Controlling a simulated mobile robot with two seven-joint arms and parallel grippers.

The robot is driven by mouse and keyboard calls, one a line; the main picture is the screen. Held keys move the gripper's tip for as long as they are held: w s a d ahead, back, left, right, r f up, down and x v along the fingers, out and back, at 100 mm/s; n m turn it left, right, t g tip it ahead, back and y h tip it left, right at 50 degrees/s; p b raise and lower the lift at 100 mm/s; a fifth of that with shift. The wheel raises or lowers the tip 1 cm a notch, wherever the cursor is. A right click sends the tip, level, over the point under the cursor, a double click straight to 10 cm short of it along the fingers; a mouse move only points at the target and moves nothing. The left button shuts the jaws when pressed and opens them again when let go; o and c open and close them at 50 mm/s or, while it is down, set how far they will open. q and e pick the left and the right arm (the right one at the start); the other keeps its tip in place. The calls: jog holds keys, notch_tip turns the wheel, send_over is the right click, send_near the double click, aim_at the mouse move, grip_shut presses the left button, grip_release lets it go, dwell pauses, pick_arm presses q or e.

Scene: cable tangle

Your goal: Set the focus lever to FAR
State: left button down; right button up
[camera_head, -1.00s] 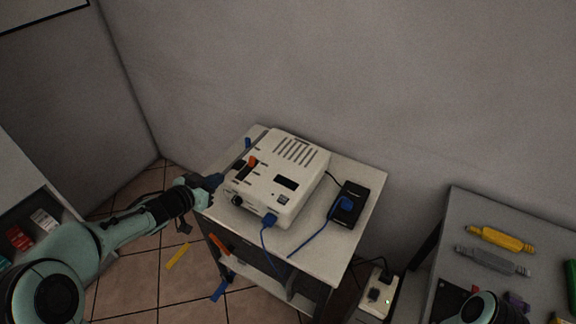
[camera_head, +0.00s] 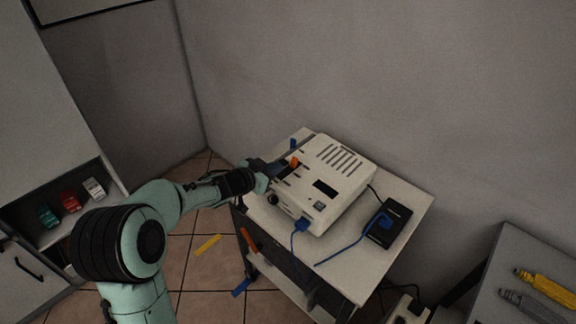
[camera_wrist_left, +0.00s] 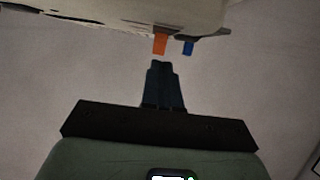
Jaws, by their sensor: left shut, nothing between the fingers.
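The white device (camera_head: 322,195) sits on the small cart and has a vented top. An orange lever tab (camera_head: 295,162) stands up at its left edge. The same orange tab (camera_wrist_left: 160,43) hangs at the device's edge in the left wrist view. My left gripper (camera_head: 274,170) is shut and empty beside the device's left side, close to the tab. In the left wrist view the closed fingertips (camera_wrist_left: 161,66) point at the orange tab with a small gap. Lever markings are too small to read. My right gripper is out of view.
A blue clip (camera_head: 293,144) is behind the lever and also shows in the left wrist view (camera_wrist_left: 188,48). A black box (camera_head: 390,222) with a blue cable lies right of the device. A grey table (camera_head: 530,275) is at right.

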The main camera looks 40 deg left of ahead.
aim_at(294, 161)
pick_arm(q)
jog(key=x, duration=0.6)
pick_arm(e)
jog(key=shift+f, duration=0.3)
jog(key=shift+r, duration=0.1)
pick_arm(q)
jog(key=shift+r, duration=0.1)
jog(key=w+g+p, duration=0.2)
jog(key=p, duration=0.6)
jog(key=shift+d+p, duration=0.2)
jog(key=shift+p, duration=0.2)
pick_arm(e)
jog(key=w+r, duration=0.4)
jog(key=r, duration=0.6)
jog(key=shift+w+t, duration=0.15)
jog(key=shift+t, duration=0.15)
pick_arm(q)
jog(key=shift+s, duration=0.15)
